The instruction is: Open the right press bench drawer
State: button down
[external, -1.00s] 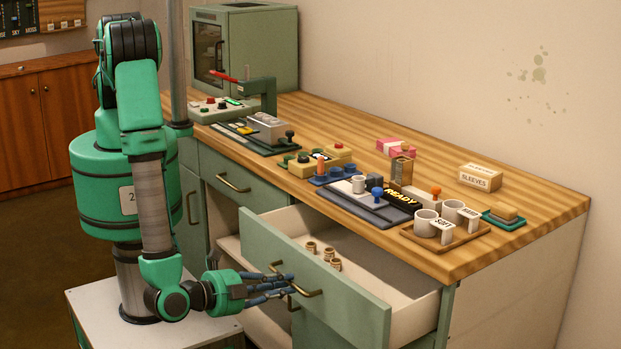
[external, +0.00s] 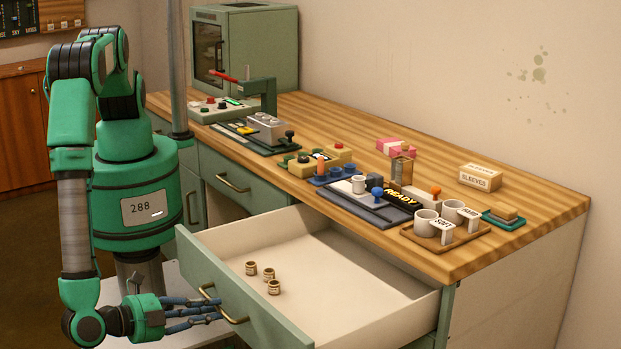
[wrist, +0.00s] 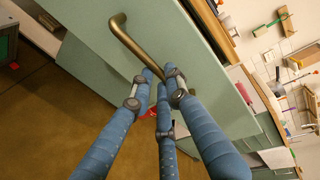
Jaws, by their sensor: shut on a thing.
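The right press bench drawer (external: 237,292) stands far out from the bench, its green front toward me and its pale inside showing. Several small brown-banded jars sit in it; one is the nearest jar (external: 274,287). My gripper (external: 212,302) is at the drawer front, its blue fingers shut on the brass handle (external: 241,319). In the wrist view the handle (wrist: 122,38) runs to the fingertips (wrist: 160,78). The exact finger contact is partly hidden by the fingers.
The closed left drawer (external: 240,185) is beside it under the wooden bench top (external: 320,130). The top carries a press (external: 262,95), a tray with cups (external: 440,238) and a dark mat (external: 362,210). Floor (wrist: 50,110) shows below the drawer front.

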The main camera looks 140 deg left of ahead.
jog(key=c, duration=1.7)
grip_release()
jog(key=shift+d, duration=0.1)
jog(key=v, duration=1.1)
jog(key=shift+d, duration=0.4)
jog(key=shift+r, duration=0.1)
